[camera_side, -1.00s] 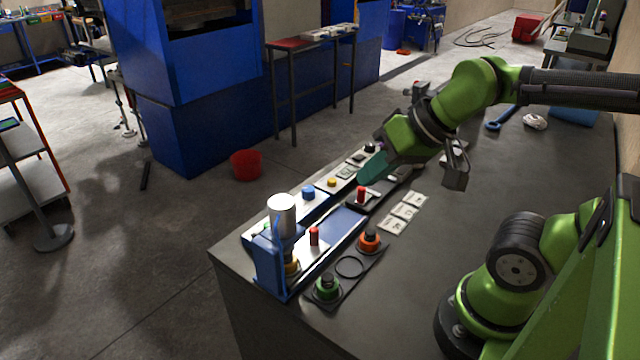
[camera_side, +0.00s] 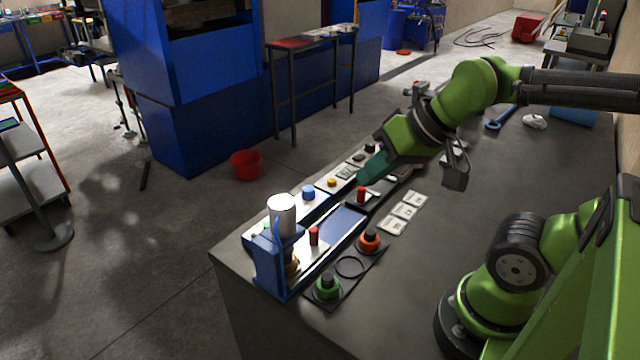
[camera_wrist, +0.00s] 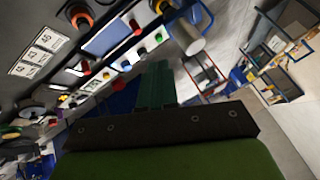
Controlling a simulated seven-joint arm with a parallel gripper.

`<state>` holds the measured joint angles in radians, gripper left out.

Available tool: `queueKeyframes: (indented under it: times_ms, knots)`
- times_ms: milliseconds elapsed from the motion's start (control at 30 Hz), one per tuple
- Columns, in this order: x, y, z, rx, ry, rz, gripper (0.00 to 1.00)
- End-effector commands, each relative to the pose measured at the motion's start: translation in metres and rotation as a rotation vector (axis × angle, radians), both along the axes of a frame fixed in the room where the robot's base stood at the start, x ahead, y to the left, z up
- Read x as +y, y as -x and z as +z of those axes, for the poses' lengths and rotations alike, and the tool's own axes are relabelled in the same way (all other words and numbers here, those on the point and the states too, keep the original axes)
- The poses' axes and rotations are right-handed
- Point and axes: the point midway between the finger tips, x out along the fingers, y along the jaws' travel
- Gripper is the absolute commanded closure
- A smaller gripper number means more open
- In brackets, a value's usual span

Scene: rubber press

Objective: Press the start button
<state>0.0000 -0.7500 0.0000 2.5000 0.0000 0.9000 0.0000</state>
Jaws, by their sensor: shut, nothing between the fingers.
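My gripper (camera_side: 372,170) has teal fingers that point down and left above the far part of the control strip. They are shut and empty; in the wrist view the fingers (camera_wrist: 156,84) lie together. The strip carries a blue knob (camera_side: 308,193), a yellow button (camera_side: 332,182) and a black knob (camera_side: 369,148). A small green button (camera_side: 267,226) shows partly behind the press. No readable label tells me which one is the start button. The blue press (camera_side: 268,262) with its white cylinder (camera_side: 282,214) stands at the near end. Contact between fingers and strip cannot be told.
A black mat holds an orange-ringed part (camera_side: 369,241) and a green-ringed part (camera_side: 326,288). White number cards (camera_side: 404,211) lie on the bench. The bench's right side is mostly clear.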

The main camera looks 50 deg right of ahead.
Motion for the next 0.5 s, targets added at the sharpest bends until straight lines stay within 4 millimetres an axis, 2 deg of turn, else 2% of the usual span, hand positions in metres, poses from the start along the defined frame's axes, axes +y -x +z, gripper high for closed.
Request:
queueKeyframes:
  times_ms: [233, 333, 500]
  knots:
    - [-0.001, 0.000, -0.001, 0.004, 0.000, -0.003, 1.00]
    - [-0.002, -0.003, -0.009, 0.038, -0.001, -0.010, 1.00]
    - [-0.007, -0.021, -0.024, 0.142, -0.037, -0.050, 1.00]
